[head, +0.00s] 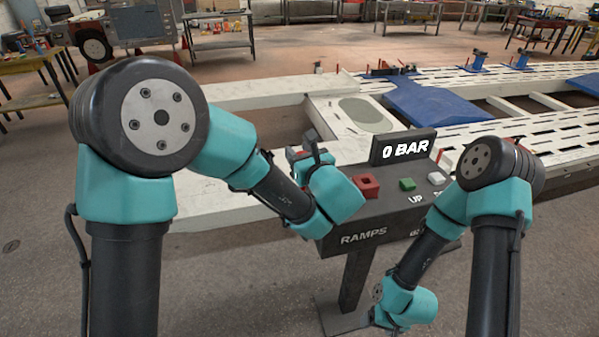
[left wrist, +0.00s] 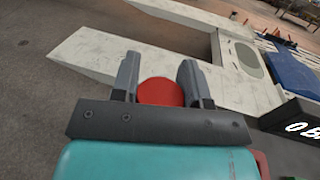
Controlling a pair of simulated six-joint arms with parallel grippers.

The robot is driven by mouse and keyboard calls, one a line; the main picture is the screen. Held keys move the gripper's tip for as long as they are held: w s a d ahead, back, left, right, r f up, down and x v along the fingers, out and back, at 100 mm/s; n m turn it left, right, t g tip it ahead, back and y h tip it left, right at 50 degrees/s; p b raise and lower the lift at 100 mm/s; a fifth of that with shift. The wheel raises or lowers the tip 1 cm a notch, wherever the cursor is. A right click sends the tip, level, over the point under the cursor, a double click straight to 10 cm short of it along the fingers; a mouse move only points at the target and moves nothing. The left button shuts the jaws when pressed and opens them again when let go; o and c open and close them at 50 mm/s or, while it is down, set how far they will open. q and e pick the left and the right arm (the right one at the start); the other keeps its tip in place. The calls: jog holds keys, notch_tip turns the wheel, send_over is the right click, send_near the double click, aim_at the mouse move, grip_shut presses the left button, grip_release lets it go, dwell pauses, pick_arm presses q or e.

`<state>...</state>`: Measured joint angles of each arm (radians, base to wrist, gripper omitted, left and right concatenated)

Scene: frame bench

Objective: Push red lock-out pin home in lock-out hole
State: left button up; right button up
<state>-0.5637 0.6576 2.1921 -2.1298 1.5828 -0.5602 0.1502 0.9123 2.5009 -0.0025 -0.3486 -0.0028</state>
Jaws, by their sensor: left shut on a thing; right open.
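My left gripper (head: 309,147) is shut on the red lock-out pin, left of the dark RAMPS control box (head: 345,222). In the left wrist view the pin's round red head (left wrist: 160,92) shows between the two grey fingers (left wrist: 159,84). The rest of the pin is hidden. A red square block with a dark opening (head: 367,186) sits on the box top; pin and block are apart. I cannot tell for sure whether this opening is the lock-out hole. My right arm reaches down at the right front of the box; its fingers do not show.
The box has a "0 BAR" display (head: 404,148), a green button (head: 407,184) and a white button (head: 437,178), and stands on a post (head: 358,278). Behind lie white ramps (head: 270,94) and a blue plate (head: 425,103).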

pick_arm(q)
notch_tip(320, 180, up, 8)
jog(key=shift+f, duration=0.2)
jog(key=shift+d, duration=0.1)
dwell(0.4)
jog(key=w+d, duration=0.2)
jog(key=d, duration=0.7)
jog(key=w+d, duration=0.3)
jog(key=d, duration=0.6)
jog(key=shift+f, duration=0.35)
